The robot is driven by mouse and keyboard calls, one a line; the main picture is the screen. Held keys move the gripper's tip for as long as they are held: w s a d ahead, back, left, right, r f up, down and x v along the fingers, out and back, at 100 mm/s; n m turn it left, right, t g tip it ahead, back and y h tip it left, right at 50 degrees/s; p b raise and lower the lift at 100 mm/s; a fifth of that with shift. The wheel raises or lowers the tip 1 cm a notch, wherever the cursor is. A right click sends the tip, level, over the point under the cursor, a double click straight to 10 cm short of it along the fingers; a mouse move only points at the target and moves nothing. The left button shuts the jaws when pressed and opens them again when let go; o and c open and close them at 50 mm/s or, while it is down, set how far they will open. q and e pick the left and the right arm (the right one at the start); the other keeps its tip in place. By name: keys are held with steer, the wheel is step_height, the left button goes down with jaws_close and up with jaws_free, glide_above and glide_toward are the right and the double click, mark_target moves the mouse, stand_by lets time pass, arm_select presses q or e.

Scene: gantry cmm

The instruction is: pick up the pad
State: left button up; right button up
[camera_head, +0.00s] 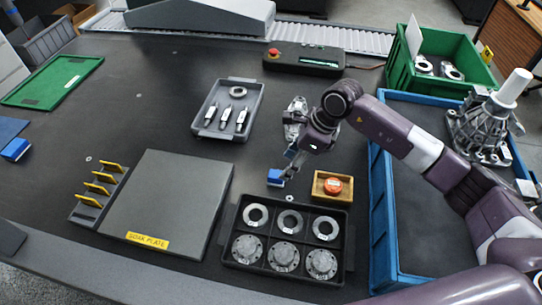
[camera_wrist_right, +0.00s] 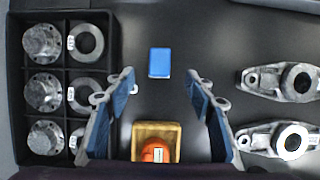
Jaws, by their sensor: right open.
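A small blue block, which looks like the pad (camera_head: 275,178), lies on the dark table between the grey plate and a small wooden tray. In the right wrist view the pad (camera_wrist_right: 159,62) is a plain blue rectangle, lying beyond the fingertips and centred between them. My right gripper (camera_head: 293,166) is just beside and above it in the head view. In the wrist view its blue-lined fingers (camera_wrist_right: 160,85) are spread wide with nothing between the tips. My left gripper is not in view.
A wooden tray (camera_head: 318,196) with an orange-topped round item stands close by. A black divided tray (camera_head: 228,239) holds rings and flanges. Metal brackets (camera_wrist_right: 274,81) lie beside the gripper. A blue bin (camera_head: 378,225) stands right, a grey tray (camera_head: 207,131) behind.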

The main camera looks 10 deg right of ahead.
mark_target(277, 174)
steer(key=shift+w+a+f, duration=0.25)
steer(key=shift+w+f, duration=0.1)
steer(key=shift+f, duration=0.15)
steer(key=shift+s+a+f+p, duration=0.15)
steer(key=shift+a+f+p, duration=0.25)
steer(key=shift+f, duration=0.3)
steer(key=p+x, duration=0.1)
steer(key=x, duration=0.2)
steer(key=shift+a+f, duration=0.3)
steer(key=shift+a, duration=0.05)
steer(key=shift+a+f, duration=0.15)
steer(key=shift+f, duration=0.2)
steer(key=shift+w+f, duration=0.15)
steer(key=shift+w, duration=0.1)
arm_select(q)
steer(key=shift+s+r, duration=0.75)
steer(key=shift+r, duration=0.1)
arm_select(e)
steer(key=c, duration=1.2)
